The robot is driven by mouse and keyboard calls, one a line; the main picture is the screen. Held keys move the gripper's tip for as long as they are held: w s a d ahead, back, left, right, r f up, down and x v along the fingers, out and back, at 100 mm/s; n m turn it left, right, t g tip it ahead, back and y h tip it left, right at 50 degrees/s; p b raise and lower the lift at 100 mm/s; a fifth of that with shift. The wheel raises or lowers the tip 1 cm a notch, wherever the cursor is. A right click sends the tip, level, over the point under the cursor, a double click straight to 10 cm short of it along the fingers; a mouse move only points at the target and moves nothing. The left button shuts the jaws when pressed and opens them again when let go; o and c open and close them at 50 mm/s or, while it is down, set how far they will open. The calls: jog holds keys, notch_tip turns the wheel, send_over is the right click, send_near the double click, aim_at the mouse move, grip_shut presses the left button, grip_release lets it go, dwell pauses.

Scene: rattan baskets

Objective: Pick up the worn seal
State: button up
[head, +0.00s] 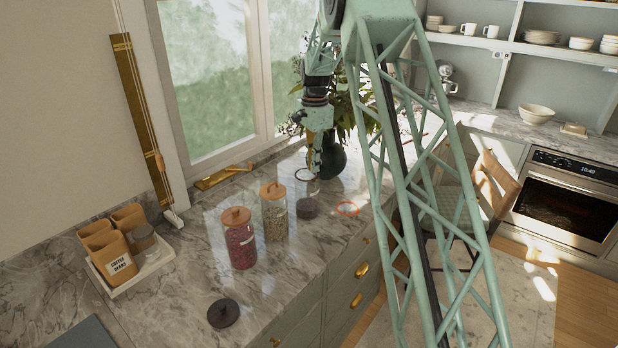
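A thin orange-red ring (347,209), which looks like the seal, lies flat on the marble counter near its front edge. It is just right of an open glass jar (306,205) with dark contents. My gripper (314,172) points down above and slightly behind that jar, left of and above the ring in the picture. It is apart from the ring. Its fingers are small and dark here, so I cannot tell whether they are open or shut.
Two filled jars with wooden lids (236,216) (273,189) stand left of the open jar. A dark lid (223,313) lies on the front counter. A dark vase (331,160) with leaves stands behind my gripper. A tray (150,266) holds canisters at left.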

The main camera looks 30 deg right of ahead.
jog(key=shift+w+a+f+p, duration=0.15)
jog(key=shift+f+p, duration=0.25)
jog(key=shift+f, duration=1.95)
grip_shut()
jog(key=shift+r, duration=0.15)
jog(key=shift+r+b, duration=0.35)
jog(key=shift+r, duration=1.1)
jog(key=s+a+r+b, duration=0.1)
jog(key=s+a, duration=0.2)
jog(key=s, duration=0.4)
jog(key=s+a+r+b, duration=0.1)
jog(key=s+a, duration=0.2)
jog(key=s, duration=0.4)
jog(key=shift+s+a, duration=0.2)
jog(key=shift+s, duration=0.2)
jog(key=shift+f, duration=0.1)
